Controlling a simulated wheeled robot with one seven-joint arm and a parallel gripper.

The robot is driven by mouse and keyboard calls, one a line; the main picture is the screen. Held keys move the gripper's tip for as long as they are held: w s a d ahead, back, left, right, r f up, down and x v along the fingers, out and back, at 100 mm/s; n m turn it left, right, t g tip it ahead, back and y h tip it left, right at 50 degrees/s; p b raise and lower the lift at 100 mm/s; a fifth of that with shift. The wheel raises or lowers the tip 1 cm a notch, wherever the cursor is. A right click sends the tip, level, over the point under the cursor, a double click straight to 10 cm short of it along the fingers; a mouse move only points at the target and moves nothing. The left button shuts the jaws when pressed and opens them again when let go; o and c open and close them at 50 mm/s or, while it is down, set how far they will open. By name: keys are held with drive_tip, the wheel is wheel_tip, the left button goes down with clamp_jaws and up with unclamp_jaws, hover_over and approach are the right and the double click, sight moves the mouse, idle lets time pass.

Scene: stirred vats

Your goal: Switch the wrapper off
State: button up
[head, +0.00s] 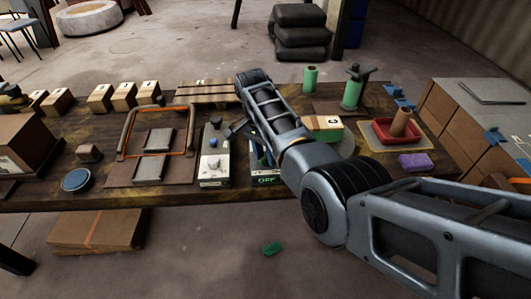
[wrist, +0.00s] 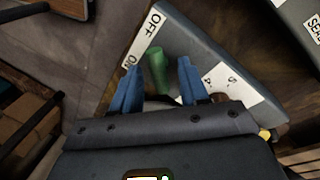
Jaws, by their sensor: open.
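A grey switch panel with white OFF and ON labels (wrist: 150,30) fills the middle of the wrist view. A green lever (wrist: 158,75) stands up from it, between my gripper's two blue fingers (wrist: 160,80). The fingers are open, one on each side of the lever, and I cannot tell whether either touches it. In the head view, the panel's front edge with a green OFF marking (head: 266,180) shows below my arm. My arm hides most of this panel and the lever there. I cannot tell whether the lever points to ON or OFF.
A grey control box (head: 213,170) with a knob and blue button stands just left of the panel. Further left is an orange-edged frame (head: 128,132) with grey plates. To the right are a red tray (head: 391,134) and purple sponge (head: 415,161). Boxes line the back.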

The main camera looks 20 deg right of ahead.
wheel_tip(320, 180, up, 8)
drive_tip(key=w, duration=0.1)
drive_tip(key=shift+w+a+f, duration=0.2)
drive_tip(key=shift+a, duration=0.15)
idle(0.3)
